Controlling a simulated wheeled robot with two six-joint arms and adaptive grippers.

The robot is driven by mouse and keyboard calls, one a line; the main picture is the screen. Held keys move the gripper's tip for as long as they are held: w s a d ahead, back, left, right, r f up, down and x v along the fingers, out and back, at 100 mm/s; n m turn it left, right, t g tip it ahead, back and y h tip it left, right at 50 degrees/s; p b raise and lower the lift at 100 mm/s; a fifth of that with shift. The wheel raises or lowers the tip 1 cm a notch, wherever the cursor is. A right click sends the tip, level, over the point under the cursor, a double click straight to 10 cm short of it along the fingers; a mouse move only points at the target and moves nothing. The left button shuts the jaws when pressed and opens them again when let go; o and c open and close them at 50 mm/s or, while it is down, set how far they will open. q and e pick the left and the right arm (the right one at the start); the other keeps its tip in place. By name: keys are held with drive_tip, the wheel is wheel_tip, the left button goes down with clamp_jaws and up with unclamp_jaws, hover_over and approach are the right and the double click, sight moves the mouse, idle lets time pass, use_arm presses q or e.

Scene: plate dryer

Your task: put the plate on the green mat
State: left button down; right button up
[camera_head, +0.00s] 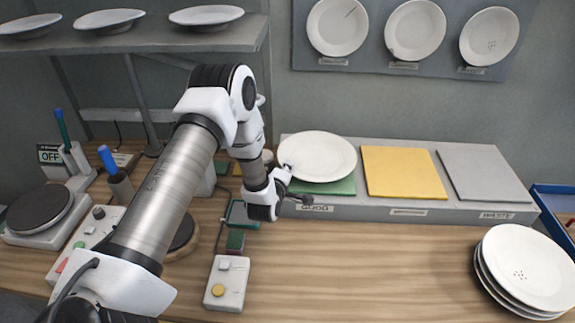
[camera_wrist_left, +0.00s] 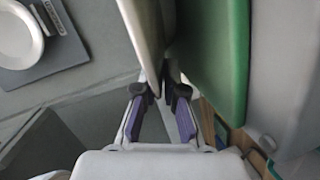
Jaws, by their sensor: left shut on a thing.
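A white plate (camera_head: 317,157) is over the green mat (camera_head: 342,187) at the left end of the grey ledge. It covers most of the mat. My left gripper (camera_head: 285,176) is shut on the plate's left rim. In the left wrist view the plate (camera_wrist_left: 143,28) appears edge-on between the fingertips (camera_wrist_left: 160,93), with the green mat (camera_wrist_left: 222,60) beside it. I cannot tell whether the plate touches the mat. My right gripper is not in view.
A yellow mat (camera_head: 403,173) and a grey mat (camera_head: 484,174) lie bare on the ledge. A stack of plates (camera_head: 527,268) stands at the right. A hotplate (camera_head: 40,210) and control boxes (camera_head: 228,284) are at the left. The middle of the wooden table (camera_head: 375,270) is clear.

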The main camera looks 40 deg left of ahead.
use_arm(q)
drive_tip(key=shift+w+a+f, duration=0.1)
drive_tip(key=shift+w+f, duration=0.1)
drive_tip(key=shift+f, duration=0.15)
drive_tip(key=shift+s+f+b, duration=0.1)
drive_tip(key=shift+s+b, duration=0.05)
drive_tip(key=shift+b, duration=0.2)
drive_tip(key=c, duration=1.5)
unclamp_jaws()
drive_tip(key=shift+c, duration=0.2)
drive_tip(key=shift+s+r+p, duration=0.1)
drive_tip(key=shift+r+p, duration=0.1)
drive_tip(key=shift+p, duration=0.1)
drive_tip(key=b+v, duration=0.3)
drive_tip(key=v, duration=0.9)
drive_tip(key=shift+f, duration=0.1)
